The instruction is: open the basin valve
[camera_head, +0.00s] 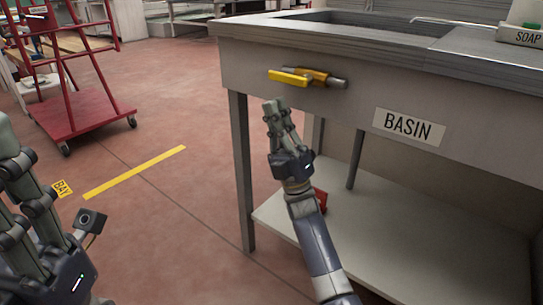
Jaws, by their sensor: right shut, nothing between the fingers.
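The basin valve is on the front panel of the metal basin unit (420,90), left of the BASIN label (408,126). Its yellow handle (288,77) points left, roughly along the panel, beside an orange and metallic body (325,79). My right gripper (272,105) is shut and empty, with its fingertips pointing up, just below and left of the handle in the picture. A gap shows between them. My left gripper (12,185) is at the left edge, far from the valve. Part of it is cut off, so its opening is unclear.
A lower shelf (400,235) and legs of the basin unit stand behind my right arm. A red object (320,200) is partly hidden there. A red trolley (85,115) stands at the upper left. The floor around the yellow line (135,172) is clear.

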